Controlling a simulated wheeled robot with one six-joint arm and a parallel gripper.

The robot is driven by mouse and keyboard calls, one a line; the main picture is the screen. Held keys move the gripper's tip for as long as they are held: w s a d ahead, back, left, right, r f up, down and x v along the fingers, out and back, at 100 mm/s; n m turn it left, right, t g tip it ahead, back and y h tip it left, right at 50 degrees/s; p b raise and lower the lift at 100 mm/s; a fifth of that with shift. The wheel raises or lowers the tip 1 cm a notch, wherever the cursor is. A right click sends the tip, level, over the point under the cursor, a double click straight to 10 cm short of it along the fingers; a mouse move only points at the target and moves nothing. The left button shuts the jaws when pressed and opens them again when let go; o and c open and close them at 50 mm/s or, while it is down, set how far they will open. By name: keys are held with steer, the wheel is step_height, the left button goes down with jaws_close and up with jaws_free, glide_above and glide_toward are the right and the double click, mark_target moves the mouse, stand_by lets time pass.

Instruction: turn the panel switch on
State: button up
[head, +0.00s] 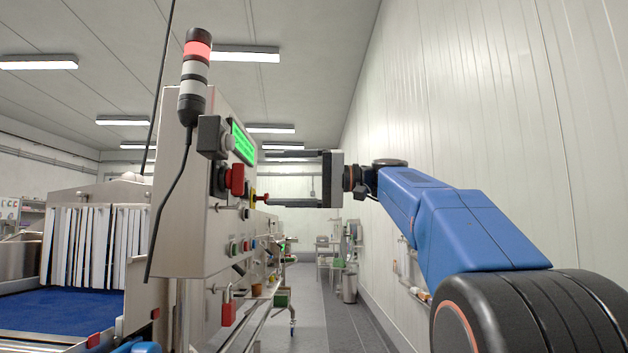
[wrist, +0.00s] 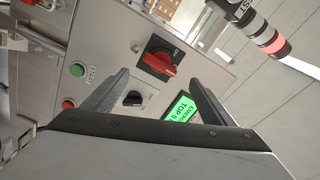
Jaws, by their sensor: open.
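The control panel (head: 185,210) is a pale metal box on the left in the head view, seen nearly edge-on. It carries a red rotary switch on a black plate (head: 236,180); this red switch also shows in the wrist view (wrist: 160,64), with its handle lying slantwise. A small black selector knob (wrist: 132,98) is near it, close to the left finger in that picture. My gripper (head: 268,179) is open and empty, fingers pointing at the panel, apart from the red switch. In the wrist view my gripper (wrist: 158,80) shows its fingers on either side below the red switch.
A green display (head: 242,143) and a signal tower (head: 195,75) with a red top are on the panel. A green button (wrist: 77,69) and a red button (wrist: 69,103) sit beside the switches. A red padlock (head: 228,310) hangs below. The aisle floor (head: 303,310) is clear.

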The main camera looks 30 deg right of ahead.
steer(key=v, duration=0.7)
steer(key=shift+s+d, duration=0.2)
steer(key=shift+d, duration=0.15)
steer(key=shift+f, duration=0.1)
